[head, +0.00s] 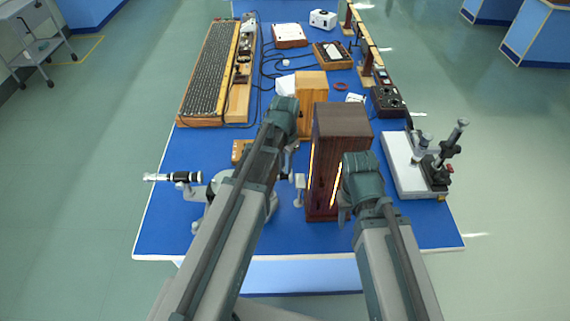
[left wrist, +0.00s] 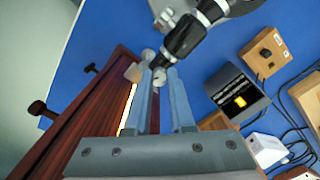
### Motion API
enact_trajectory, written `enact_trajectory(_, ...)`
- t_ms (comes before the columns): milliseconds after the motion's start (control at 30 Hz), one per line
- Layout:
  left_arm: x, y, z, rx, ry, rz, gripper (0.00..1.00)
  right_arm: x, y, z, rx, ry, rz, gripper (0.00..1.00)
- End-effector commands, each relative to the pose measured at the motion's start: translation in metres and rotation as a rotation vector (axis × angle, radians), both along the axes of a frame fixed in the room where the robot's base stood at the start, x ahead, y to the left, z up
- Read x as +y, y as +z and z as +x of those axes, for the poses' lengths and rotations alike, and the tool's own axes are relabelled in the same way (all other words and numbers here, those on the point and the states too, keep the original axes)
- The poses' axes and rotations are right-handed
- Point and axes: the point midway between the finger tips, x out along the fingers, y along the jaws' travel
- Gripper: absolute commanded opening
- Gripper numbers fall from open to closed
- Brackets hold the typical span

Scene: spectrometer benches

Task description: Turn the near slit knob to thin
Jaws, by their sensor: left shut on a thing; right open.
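The spectrometer (head: 270,207) stands at the front left of the bench, partly hidden by my left arm. Its black-and-white tube (left wrist: 185,36) ends between my left fingertips in the left wrist view. My left gripper (head: 287,163) is low beside the dark wooden lamp box. It also shows in the left wrist view (left wrist: 162,75), shut on a small knob (left wrist: 158,81) at the tube's end. Which way the knob is turned cannot be told. My right gripper (head: 346,208) is open and empty in front of the lamp box; its fingertips are partly hidden.
The dark wooden box (head: 340,122) with glowing slits stands right beside my left gripper. A white-based instrument (head: 402,166) is at the right edge. A lighter wooden box (head: 311,84) and cables lie behind. The blue bench front left (head: 160,235) is clear.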

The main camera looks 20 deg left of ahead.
Motion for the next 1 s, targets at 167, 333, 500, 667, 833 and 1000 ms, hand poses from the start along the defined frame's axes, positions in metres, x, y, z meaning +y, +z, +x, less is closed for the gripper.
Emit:
enact_trajectory(167, 0.0000, -0.0001, -0.0001, 0.000, 0.169, 0.000, 0.00, 0.0000, -0.0001, 0.0000, 0.000, 0.000, 0.000, 0.50)
enact_trajectory(333, 0.0000, -0.0001, -0.0001, 0.000, 0.330, 0.000, 0.00, 0.0000, -0.0001, 0.0000, 0.000, 0.000, 0.000, 0.50)
enact_trajectory(500, 0.0000, -0.0002, -0.0002, 0.000, 0.491, 0.000, 0.00, 0.0000, -0.0002, 0.0000, 0.000, 0.000, 0.000, 0.50)
enact_trajectory(667, 0.0000, -0.0002, -0.0002, 0.000, 0.638, 0.000, 0.00, 0.0000, -0.0002, 0.0000, 0.000, 0.000, 0.000, 0.50)
enact_trajectory(833, 0.0000, -0.0002, -0.0002, 0.000, 0.778, 0.000, 0.00, 0.0000, -0.0002, 0.0000, 0.000, 0.000, 0.000, 0.50)
enact_trajectory(1000, 0.0000, -0.0002, -0.0002, 0.000, 0.892, 0.000, 0.00, 0.0000, -0.0002, 0.0000, 0.000, 0.000, 0.000, 0.50)
